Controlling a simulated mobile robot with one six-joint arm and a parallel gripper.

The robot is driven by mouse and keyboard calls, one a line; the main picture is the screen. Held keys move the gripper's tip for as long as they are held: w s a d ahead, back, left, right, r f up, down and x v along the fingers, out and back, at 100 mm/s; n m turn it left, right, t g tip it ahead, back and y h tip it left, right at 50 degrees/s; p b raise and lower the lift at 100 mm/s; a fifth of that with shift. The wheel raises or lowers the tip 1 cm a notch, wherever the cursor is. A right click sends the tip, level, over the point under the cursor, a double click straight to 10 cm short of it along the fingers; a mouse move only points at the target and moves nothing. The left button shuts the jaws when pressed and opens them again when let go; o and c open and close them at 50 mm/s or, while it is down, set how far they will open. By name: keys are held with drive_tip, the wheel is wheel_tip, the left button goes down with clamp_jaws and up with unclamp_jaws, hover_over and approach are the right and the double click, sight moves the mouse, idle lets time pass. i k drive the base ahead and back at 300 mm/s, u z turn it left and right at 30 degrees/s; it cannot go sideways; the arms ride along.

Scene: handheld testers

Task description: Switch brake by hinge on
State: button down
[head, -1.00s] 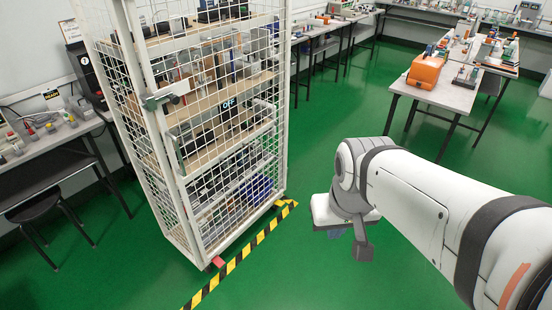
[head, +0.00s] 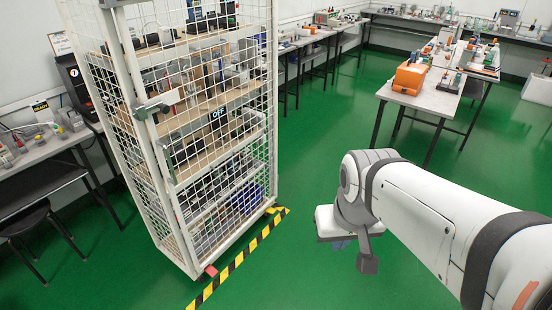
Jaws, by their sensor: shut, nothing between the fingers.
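A tall white wire-mesh cage trolley (head: 167,180) stands left of centre in the head view. A small red brake pedal (head: 211,270) sits at its near bottom corner, at floor level. My gripper (head: 341,244) hangs to the right of the cage, over open floor, clear of the pedal. Its fingers are small and partly hidden under the white hand; they look shut and hold nothing.
Black-and-yellow tape (head: 236,262) runs along the floor beside the cage. A grey latch (head: 157,105) sticks out from the cage front. A black stool (head: 25,218) and a bench (head: 40,150) stand at left. Green floor is clear between cage and right-hand table (head: 420,98).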

sight(271, 210)
drive_tip(key=z, duration=0.45)
drive_tip(key=i, duration=1.6)
drive_tip(key=u, duration=0.35)
